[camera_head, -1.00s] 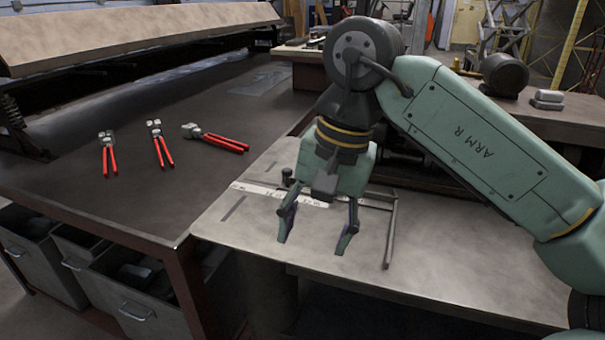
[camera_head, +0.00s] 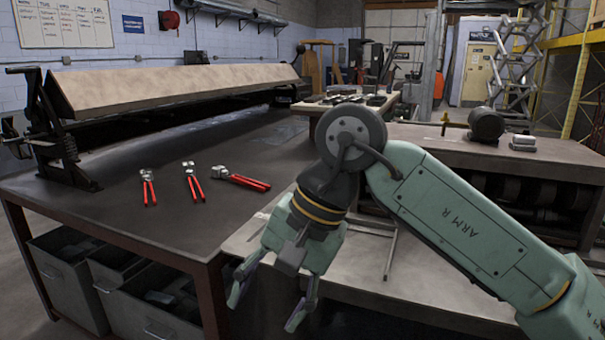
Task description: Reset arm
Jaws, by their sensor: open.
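My gripper (camera_head: 268,306) hangs at the end of my green arm in the middle of the head view. Its two fingers are apart with nothing between them. It points down, in front of the near edge of the lighter metal table (camera_head: 345,262). Three red-handled tools lie on the dark workbench to its left: one at the left (camera_head: 150,192), one in the middle (camera_head: 195,187) and one at the right (camera_head: 248,183). The gripper is apart from all of them.
A long sheet-bending machine (camera_head: 170,88) spans the back of the dark workbench (camera_head: 110,215). Grey bins (camera_head: 70,278) sit under the bench. A second bench with a dark cylinder (camera_head: 487,124) stands at the back right. The bench's middle is clear.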

